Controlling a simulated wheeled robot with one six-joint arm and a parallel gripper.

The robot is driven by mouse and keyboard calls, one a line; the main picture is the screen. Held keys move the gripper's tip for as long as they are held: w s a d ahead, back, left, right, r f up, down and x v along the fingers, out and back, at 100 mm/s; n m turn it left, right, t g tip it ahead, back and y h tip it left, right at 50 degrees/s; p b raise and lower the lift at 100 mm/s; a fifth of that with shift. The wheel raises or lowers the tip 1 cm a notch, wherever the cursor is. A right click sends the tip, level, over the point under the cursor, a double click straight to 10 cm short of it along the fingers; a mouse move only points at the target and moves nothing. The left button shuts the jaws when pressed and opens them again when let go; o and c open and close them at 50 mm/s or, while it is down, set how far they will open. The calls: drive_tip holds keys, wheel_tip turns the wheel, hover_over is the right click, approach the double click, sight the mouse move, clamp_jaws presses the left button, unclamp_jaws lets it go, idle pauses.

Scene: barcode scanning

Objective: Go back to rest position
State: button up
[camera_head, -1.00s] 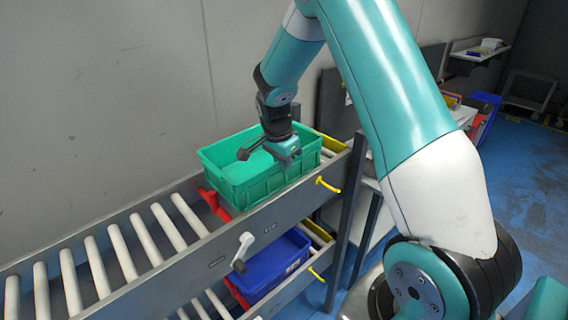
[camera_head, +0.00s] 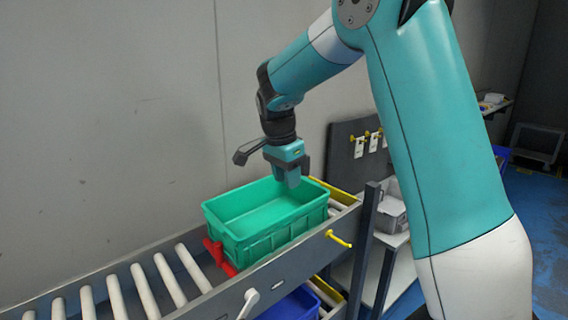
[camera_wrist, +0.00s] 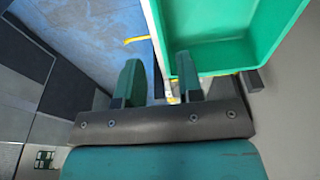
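In the wrist view the crate (camera_wrist: 235,50) lies beyond the right finger, at the upper right.
The upper roller conveyor (camera_head: 140,290) runs from lower left to the crate, with a red stop (camera_head: 218,256) beside the crate and a yellow lever (camera_head: 339,239) at its end. A blue crate (camera_head: 292,304) is below. The grey wall is close behind.

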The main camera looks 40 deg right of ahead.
wheel_tip(320, 180, up, 5)
drive_tip(key=s+a+f+n+y, duration=0.2)
drive_tip(key=s+a+n+y, duration=0.1)
drive_tip(key=s+a+n, duration=0.9)
drive_tip(key=s+a+f+n+y+b, duration=0.1)
drive_tip(key=s+a+f+n+y, duration=0.2)
drive_tip(key=s+a+n, duration=0.9)
drive_tip(key=shift+s+a+n, duration=0.4)
drive_tip(key=shift+s+a, duration=0.1)
drive_tip(key=shift+s, duration=0.6)
drive_tip(key=shift+f, duration=0.1)
